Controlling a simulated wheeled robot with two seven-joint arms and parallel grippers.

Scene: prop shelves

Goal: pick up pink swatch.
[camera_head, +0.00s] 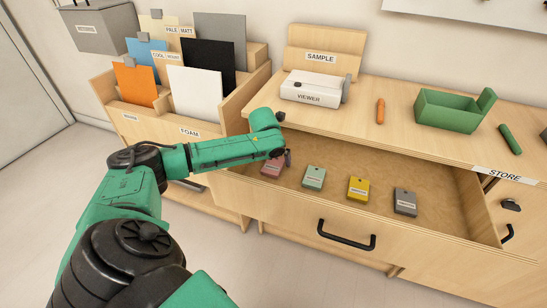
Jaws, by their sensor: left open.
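The pink swatch (271,169) lies at the left end of the open drawer (441,206), partly hidden by my gripper. To its right in a row are a mint green swatch (314,178), a yellow swatch (358,189) and a grey swatch (405,202). My left gripper (284,138) is open, over the drawer's back left part, just above the pink swatch in the picture. Whether it touches the swatch cannot be told. My right gripper is out of view.
On the counter stand a white viewer box (312,87), an orange stick (380,111), a green tray (448,106) and a green stick (510,139). A wooden rack of coloured boards (208,92) stands left of the drawer. The drawer's front has a black handle (346,236).

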